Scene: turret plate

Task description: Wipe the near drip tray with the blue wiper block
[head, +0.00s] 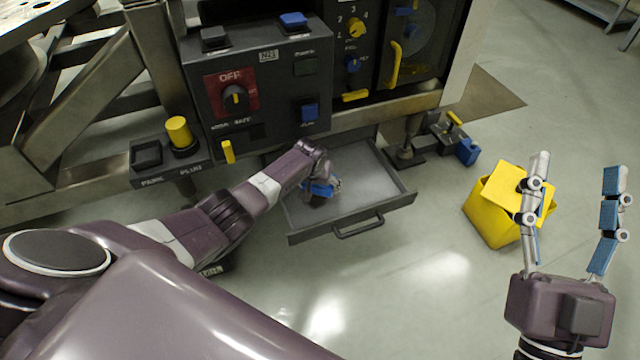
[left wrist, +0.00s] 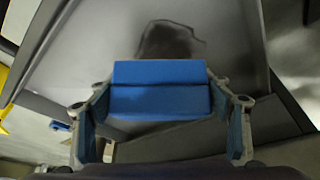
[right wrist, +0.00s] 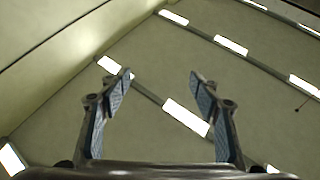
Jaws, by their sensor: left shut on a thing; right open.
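The near drip tray (head: 372,168) is a grey, shallow, drawer-like tray with a front handle, pulled out below the control panel. It also shows in the left wrist view (left wrist: 85,60), with a dark stain (left wrist: 170,40) on its floor just beyond the block. My left gripper (head: 323,188) is down at the left part of the tray. It is shut on the blue wiper block (left wrist: 160,90), which lies across between the fingers. Whether the block touches the tray floor is unclear. My right gripper (head: 572,220) is open and empty, raised at the right.
A yellow bin (head: 487,222) stands on the floor right of the tray, partly behind my right gripper. The control panel (head: 260,85) with knobs and switches overhangs the tray's back. A small fixture with a blue part (head: 467,151) stands right of the tray. Floor in front is clear.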

